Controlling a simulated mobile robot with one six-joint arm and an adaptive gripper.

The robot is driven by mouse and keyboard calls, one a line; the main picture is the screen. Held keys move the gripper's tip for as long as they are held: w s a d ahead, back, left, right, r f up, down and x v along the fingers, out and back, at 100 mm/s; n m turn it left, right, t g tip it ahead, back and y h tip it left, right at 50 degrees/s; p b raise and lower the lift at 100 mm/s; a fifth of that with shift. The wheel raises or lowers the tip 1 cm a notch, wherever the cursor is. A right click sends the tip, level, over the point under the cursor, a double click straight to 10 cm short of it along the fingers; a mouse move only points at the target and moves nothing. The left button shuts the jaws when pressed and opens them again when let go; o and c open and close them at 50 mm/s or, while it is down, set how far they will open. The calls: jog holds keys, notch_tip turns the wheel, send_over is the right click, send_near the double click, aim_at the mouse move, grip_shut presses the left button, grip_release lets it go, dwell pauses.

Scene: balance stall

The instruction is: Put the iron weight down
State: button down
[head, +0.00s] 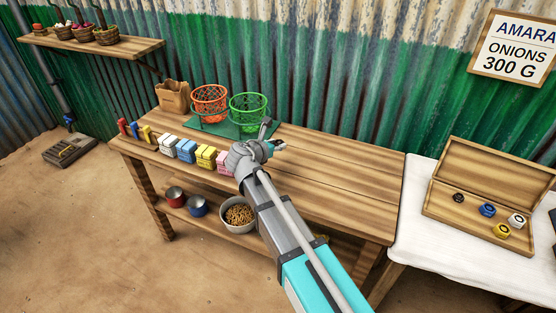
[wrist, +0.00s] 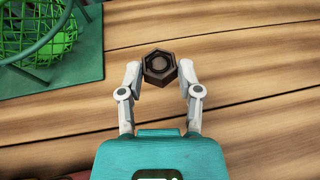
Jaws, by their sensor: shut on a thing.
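The iron weight (wrist: 159,68) is a dark brown hexagonal piece with a round hollow in its top. It sits between the fingertips of my gripper (wrist: 160,72), which is shut on it. Bare table planks show beneath and around it; I cannot tell whether it touches them. In the head view my gripper (head: 276,146) is over the middle of the wooden table (head: 340,175), just right of the green board (head: 262,135). The weight is not clearly made out in that view.
An orange basket (head: 209,104) and a green basket (head: 249,112) stand on the board. Colored packets (head: 186,150) line the table's front left edge. An open wooden box (head: 470,215) with several small pieces is at right. The table's right part is clear.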

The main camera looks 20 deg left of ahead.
aim_at(277, 159)
jog(key=shift+w+a+f+b, duration=0.25)
jog(key=shift+w+f+b, duration=0.8)
jog(key=shift+f, duration=0.25)
jog(key=shift+w+f, duration=0.1)
jog(key=shift+w+a+f+b, duration=0.1)
jog(key=shift+w+f+b, duration=0.25)
jog(key=shift+f+b, duration=1.6)
jog(key=shift+f, duration=0.1)
jog(key=shift+c, duration=1.4)
grip_release()
jog(key=shift+r, duration=0.2)
